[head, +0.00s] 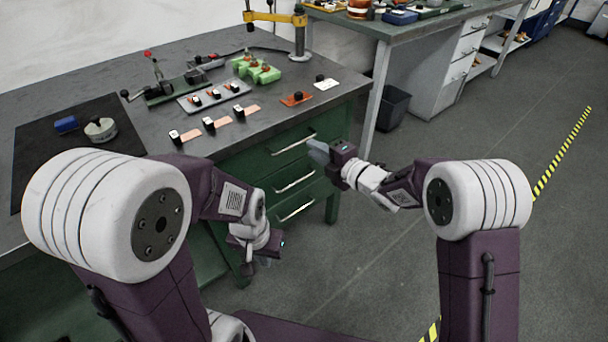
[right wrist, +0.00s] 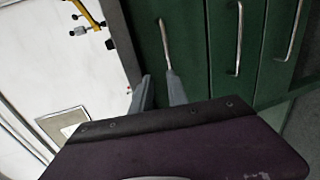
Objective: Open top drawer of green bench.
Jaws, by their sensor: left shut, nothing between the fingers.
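The green bench (head: 212,128) has a stack of three green drawers under its grey top, and all look closed. The top drawer (head: 268,150) has a silver bar handle (head: 292,145). In the right wrist view the handle (right wrist: 165,45) lies just beyond my fingertips, with its lower end near the right finger. My right gripper (head: 317,150) is in front of the top drawer, beside the handle's right end. Its fingers (right wrist: 161,86) are apart with nothing visible between them. My left gripper (head: 247,264) is shut and empty, low in front of the bench.
Two lower drawer handles (head: 295,180) stick out beneath the top one. The bench top holds a green fixture (head: 256,70), small copper strips and a black mat (head: 35,160). A black bin (head: 393,107) stands by the second bench behind. The floor right of the drawers is clear.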

